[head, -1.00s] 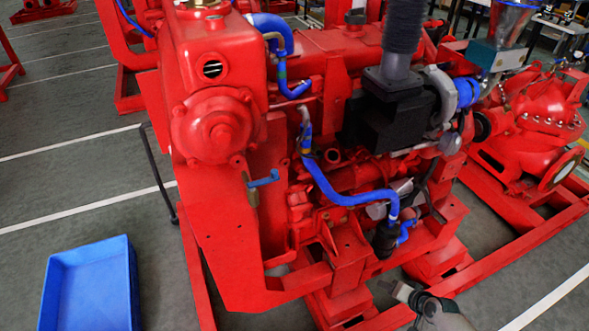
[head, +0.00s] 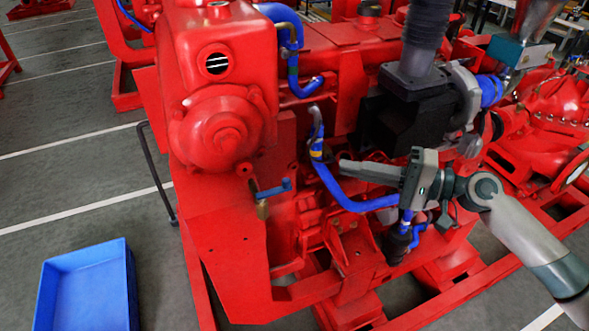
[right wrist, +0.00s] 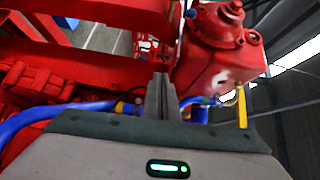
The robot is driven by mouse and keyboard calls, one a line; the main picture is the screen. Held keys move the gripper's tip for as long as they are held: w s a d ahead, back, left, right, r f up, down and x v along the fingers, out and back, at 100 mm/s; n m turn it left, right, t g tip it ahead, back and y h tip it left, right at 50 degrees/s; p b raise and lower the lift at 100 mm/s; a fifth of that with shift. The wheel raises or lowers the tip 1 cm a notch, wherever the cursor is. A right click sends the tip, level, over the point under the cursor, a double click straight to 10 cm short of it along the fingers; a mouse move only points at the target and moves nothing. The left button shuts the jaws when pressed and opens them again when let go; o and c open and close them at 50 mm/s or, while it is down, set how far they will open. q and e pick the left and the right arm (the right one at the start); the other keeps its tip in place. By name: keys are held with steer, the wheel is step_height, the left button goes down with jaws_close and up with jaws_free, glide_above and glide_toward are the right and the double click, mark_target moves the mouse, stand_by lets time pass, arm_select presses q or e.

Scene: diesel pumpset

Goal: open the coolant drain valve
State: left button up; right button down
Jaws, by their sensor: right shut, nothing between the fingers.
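The coolant drain valve shows in the head view as a small brass body with a blue lever handle (head: 273,189), on the front of the red engine below its round cover. The lever points to the right, roughly level. My right gripper (head: 345,167) is shut and empty. Its fingers point left toward the valve, with a clear gap to the right of the lever. In the right wrist view the shut fingers (right wrist: 162,95) stand in the middle, and a blue lever (right wrist: 195,101) shows just right of them. My left gripper is not in view.
A blue hose (head: 335,190) runs down the engine close to my right gripper's fingers. A black box-shaped part (head: 400,120) sits above the gripper. A blue open bin (head: 90,290) stands on the grey floor at lower left. Floor left of the engine is mostly clear.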

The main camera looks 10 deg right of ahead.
mark_target(274, 190)
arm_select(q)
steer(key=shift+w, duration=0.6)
arm_select(e)
steer(key=shift+n+g+y, duration=0.5)
steer(key=shift+g+y, duration=0.2)
steer(key=shift+g, duration=0.2)
steer(key=s+a+r, duration=0.1)
steer(key=r, duration=0.1)
steer(key=s+a+r, duration=0.1)
steer(key=s, duration=0.1)
steer(key=shift+a+r, duration=0.2)
steer(key=shift+r, duration=0.2)
